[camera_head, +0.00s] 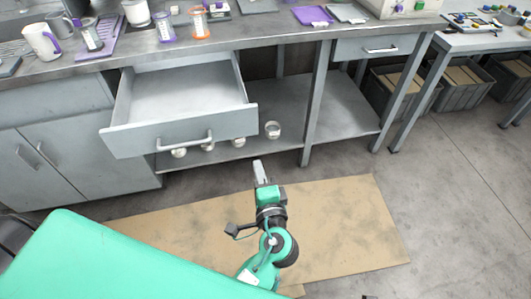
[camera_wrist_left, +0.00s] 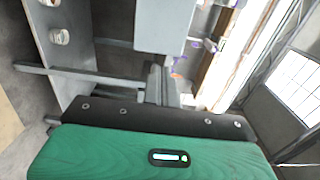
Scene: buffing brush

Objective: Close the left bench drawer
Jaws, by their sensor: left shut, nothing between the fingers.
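The left bench drawer (camera_head: 215,122) is pulled well out from under the metal bench. It is grey and looks empty inside, with a bar handle (camera_head: 185,142) on its front panel. My left gripper (camera_head: 259,168) is shut and empty. In the head view it appears below and to the right of the drawer front, apart from the handle. In the left wrist view my shut fingers (camera_wrist_left: 158,84) point towards a grey panel (camera_wrist_left: 160,25), which seems to be part of the drawer. My right gripper is not in view.
Mugs, jars and trays stand on the bench top (camera_head: 270,28). A second drawer (camera_head: 350,48) at the right looks shut. Several small round containers sit on the lower shelf (camera_head: 290,125). A bench leg (camera_head: 316,110) stands right of the open drawer. Cardboard (camera_head: 345,225) covers the floor.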

